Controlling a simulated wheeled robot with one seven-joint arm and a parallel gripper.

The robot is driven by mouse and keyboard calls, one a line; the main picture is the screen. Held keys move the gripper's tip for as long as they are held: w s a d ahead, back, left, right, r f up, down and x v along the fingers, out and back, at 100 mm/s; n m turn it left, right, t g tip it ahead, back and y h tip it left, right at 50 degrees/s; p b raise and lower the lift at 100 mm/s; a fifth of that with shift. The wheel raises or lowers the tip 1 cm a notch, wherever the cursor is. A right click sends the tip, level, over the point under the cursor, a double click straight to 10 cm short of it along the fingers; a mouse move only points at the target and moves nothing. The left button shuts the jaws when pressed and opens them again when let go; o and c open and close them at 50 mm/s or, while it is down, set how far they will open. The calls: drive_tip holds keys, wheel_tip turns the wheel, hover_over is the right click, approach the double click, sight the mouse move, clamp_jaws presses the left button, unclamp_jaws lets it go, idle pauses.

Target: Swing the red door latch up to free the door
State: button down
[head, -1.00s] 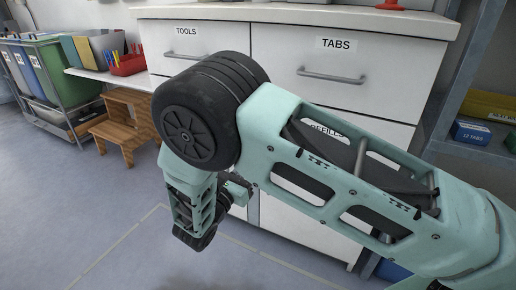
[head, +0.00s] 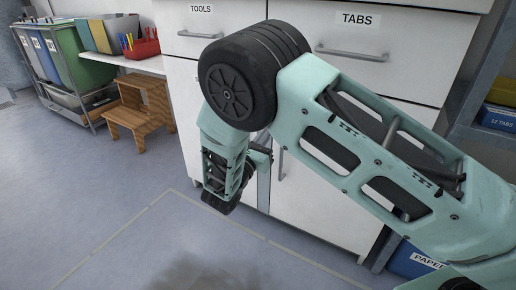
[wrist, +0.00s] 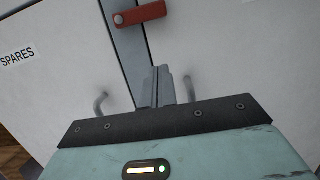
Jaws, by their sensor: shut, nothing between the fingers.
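The red latch (wrist: 140,14) is a short bar at the top of the wrist view. It lies nearly level, tilted slightly, with a grey round pin at its left end. It spans the dark upright strip (wrist: 131,50) between the two cabinet doors and reaches onto the right door (wrist: 245,60). My gripper (wrist: 158,72) is shut and empty. Its fingers point at the doors, and in the picture they lie below the latch, apart from it. In the head view my arm hides the latch and the fingertips cannot be made out.
Bent grey door handles stand left (wrist: 102,102) and right (wrist: 190,90) of my fingers. The left door carries a SPARES label (wrist: 17,57). In the head view, drawers with bar handles (head: 352,53) are above, a wooden stool (head: 140,112) stands left, and the floor at front left is clear.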

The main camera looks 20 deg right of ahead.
wheel_tip(320, 180, up, 5)
drive_tip(key=w+d+b, duration=0.2)
drive_tip(key=shift+w+d+b, duration=0.25)
drive_tip(key=shift+d+b, duration=0.05)
drive_tip(key=shift+b, duration=0.1)
